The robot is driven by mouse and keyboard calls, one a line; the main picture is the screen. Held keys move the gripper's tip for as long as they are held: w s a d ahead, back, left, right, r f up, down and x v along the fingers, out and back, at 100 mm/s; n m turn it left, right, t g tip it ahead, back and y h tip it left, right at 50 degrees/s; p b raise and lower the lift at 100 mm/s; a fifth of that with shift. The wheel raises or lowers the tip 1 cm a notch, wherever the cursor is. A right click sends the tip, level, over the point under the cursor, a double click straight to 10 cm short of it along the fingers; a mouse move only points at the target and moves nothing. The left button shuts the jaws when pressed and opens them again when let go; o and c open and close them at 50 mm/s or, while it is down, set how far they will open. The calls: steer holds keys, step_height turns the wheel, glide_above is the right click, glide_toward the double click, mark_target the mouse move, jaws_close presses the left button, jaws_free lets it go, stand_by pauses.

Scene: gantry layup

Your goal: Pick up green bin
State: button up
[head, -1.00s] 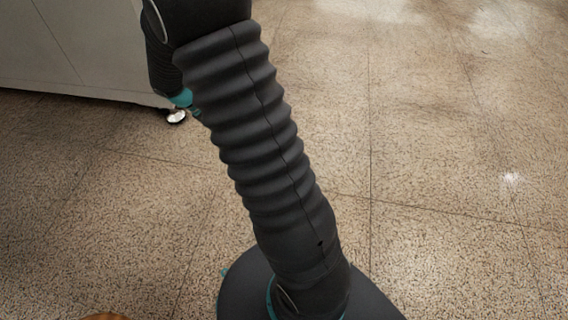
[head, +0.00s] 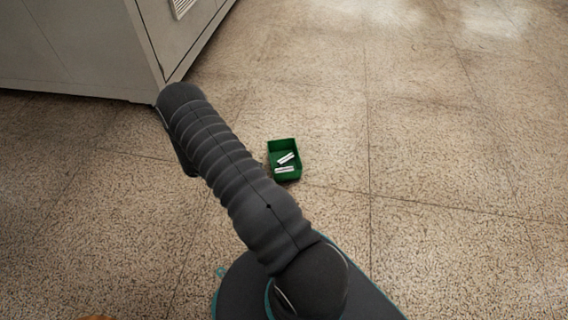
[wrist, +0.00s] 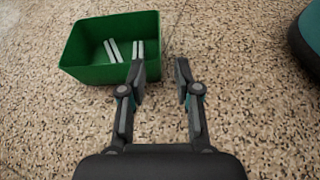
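A green bin (head: 285,175) stands upright on the speckled floor in the head view, to the right of my arm. It holds a few light grey bar-shaped pieces (head: 286,160). In the wrist view the green bin (wrist: 97,73) is at the upper left, beyond my fingers. My gripper (wrist: 160,72) is open with nothing between its fingers. The left fingertip overlaps the bin's near right corner in the picture; I cannot tell whether it touches. My gripper is hidden behind the arm in the head view.
A grey cabinet (head: 75,55) stands at the upper left of the head view. The speckled floor (head: 450,150) is clear to the right of the bin. Part of my base shows at the right edge of the wrist view.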

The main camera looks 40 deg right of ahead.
glide_toward(289, 176)
steer(key=d, duration=0.1)
steer(key=s+d, duration=0.2)
steer(key=d, duration=0.1)
steer(key=shift+s+r+b, duration=0.1)
steer(key=shift+r+b, duration=0.2)
steer(key=shift+f+b+x, duration=0.2)
steer(key=shift+b+x, duration=0.15)
steer(key=shift+x, duration=2.3)
steer(key=shift+a, duration=0.1)
jaws_close()
